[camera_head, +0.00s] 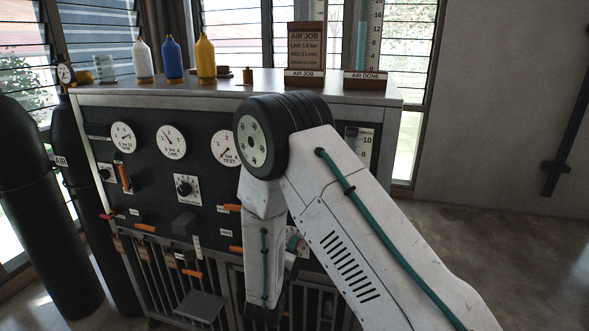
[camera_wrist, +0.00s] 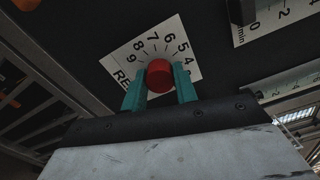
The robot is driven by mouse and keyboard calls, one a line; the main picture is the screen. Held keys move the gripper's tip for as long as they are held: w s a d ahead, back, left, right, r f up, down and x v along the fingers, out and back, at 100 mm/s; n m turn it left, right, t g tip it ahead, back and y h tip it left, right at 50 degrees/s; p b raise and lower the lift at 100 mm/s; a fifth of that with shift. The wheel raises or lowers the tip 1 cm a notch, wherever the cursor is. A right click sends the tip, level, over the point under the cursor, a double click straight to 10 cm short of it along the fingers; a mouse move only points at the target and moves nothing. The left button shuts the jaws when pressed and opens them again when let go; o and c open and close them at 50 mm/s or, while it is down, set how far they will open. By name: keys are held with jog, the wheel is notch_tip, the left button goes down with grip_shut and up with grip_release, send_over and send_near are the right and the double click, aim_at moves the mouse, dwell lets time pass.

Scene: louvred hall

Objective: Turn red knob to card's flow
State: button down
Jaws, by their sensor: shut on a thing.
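The red knob (camera_wrist: 160,75) sits in front of a white dial plate (camera_wrist: 144,52) with black numbers, of which 4 to 9 can be read, in the wrist view. My gripper (camera_wrist: 160,84) has its two teal fingers on either side of the knob, shut on it. In the head view my arm covers most of the knob, and only part of its dial plate shows low on the panel. The card (camera_head: 306,46) is a brown board on top of the cabinet, above an AIR JOB label. It lists a line of 1.8 bar and a flow line too small to read surely.
The dark panel carries several gauges (camera_head: 172,141), a black knob (camera_head: 184,188) and orange levers (camera_head: 125,178). Bottles (camera_head: 205,58) stand on the cabinet top. A flow tube scale (camera_head: 360,142) shows right of my arm. Dark cylinders (camera_head: 40,200) stand at the left.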

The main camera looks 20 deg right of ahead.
jog(key=c, duration=1.5)
grip_release()
jog(key=shift+f, duration=0.1)
jog(key=o, duration=0.4)
jog(key=shift+s+a, duration=0.1)
jog(key=shift+a, duration=0.05)
jog(key=s+a+m, duration=0.6)
jog(key=s+m, duration=0.2)
jog(key=m, duration=0.6)
jog(key=shift+m, duration=0.5)
jog(key=x, duration=1)
jog(key=shift+d, duration=0.2)
grip_shut()
